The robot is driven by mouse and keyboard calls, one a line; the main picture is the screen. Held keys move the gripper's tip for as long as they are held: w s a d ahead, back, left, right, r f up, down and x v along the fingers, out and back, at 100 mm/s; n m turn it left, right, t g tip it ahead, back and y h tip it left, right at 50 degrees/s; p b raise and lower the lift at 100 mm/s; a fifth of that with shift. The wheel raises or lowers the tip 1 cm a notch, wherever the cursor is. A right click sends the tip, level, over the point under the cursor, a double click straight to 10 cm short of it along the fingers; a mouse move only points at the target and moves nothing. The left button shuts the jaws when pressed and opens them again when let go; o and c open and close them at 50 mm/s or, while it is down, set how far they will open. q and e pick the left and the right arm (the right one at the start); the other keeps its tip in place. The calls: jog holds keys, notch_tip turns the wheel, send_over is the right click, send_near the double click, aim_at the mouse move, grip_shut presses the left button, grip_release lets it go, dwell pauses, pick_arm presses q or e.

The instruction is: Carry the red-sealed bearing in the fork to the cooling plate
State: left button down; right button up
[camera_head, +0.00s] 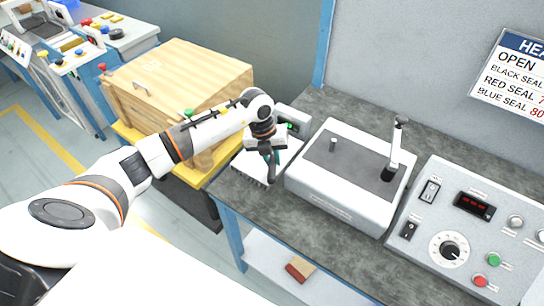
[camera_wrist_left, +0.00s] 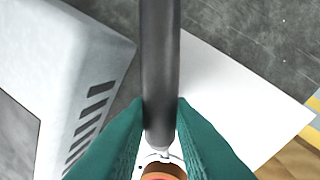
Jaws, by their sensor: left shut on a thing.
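My left gripper (camera_head: 270,168) is over the bench, left of the white heater box. In the left wrist view its teal fingers (camera_wrist_left: 161,125) are shut on a dark rod, which looks like the fork's handle (camera_wrist_left: 160,60). Beyond the fingertips, at the bottom edge, a silvery part and a brown-red round part (camera_wrist_left: 163,172) show, cut off by the frame. It may be the red-sealed bearing, but I cannot tell how it sits in the fork. A flat white surface (camera_wrist_left: 250,95), possibly the cooling plate, lies below; it also shows in the head view (camera_head: 241,168). My right gripper is out of view.
The heater box (camera_head: 320,195) with an upright post and a hinged arm (camera_head: 395,150) stands right of the gripper. A control panel (camera_head: 455,235) is further right. A wooden crate (camera_head: 180,75) stands at the left. A small device with a green light (camera_head: 292,124) is behind.

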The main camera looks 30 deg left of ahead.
pick_arm(q)
jog(key=c, duration=1.2)
grip_release()
